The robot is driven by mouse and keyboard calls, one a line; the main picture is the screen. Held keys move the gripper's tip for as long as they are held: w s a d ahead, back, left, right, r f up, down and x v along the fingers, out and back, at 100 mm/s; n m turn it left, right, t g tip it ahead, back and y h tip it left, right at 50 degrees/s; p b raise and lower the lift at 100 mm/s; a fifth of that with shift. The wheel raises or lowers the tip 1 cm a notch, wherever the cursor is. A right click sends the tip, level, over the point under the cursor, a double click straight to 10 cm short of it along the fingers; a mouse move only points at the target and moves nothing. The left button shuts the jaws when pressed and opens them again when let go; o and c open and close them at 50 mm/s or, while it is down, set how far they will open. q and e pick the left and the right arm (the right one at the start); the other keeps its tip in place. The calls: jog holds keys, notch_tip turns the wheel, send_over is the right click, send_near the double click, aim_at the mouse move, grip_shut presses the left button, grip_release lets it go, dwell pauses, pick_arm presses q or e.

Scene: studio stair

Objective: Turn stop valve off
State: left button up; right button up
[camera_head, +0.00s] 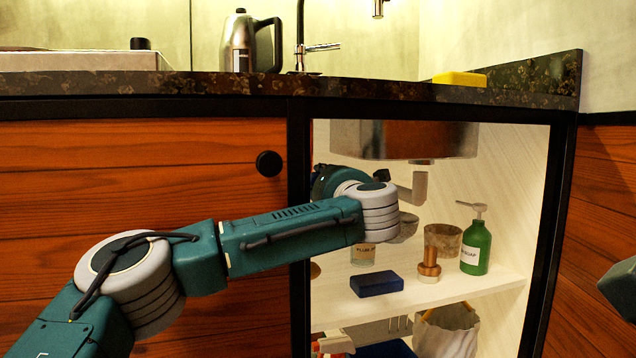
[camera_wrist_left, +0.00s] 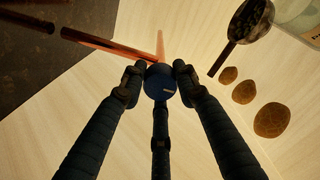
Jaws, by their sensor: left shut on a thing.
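The stop valve's round blue knob (camera_wrist_left: 160,82) shows in the left wrist view, at the end of a copper pipe (camera_wrist_left: 110,43) near a pale wooden panel. My left gripper (camera_wrist_left: 158,76) is shut on it, with a fingertip at each side and a third finger below. In the head view my left arm reaches into the open cabinet under the sink. Its wrist hides the fingers and the valve there. A bit of my right arm shows at the right edge, but its gripper is out of view.
The cabinet shelf (camera_head: 450,293) holds a blue box (camera_head: 377,284), a copper-coloured object (camera_head: 429,267), a brown cup (camera_head: 443,241) and a green soap bottle (camera_head: 476,247). The sink basin (camera_head: 400,138) and grey drain pipe (camera_head: 420,187) hang above. A cabinet door (camera_head: 150,225) is at the left.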

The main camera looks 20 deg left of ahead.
pick_arm(q)
jog(key=o, duration=1.1)
jog(key=shift+w+d+r, duration=0.1)
jog(key=shift+r, duration=0.2)
jog(key=shift+o, duration=0.3)
jog(key=shift+f, duration=0.1)
jog(key=shift+d, duration=0.1)
jog(key=v, duration=1.2)
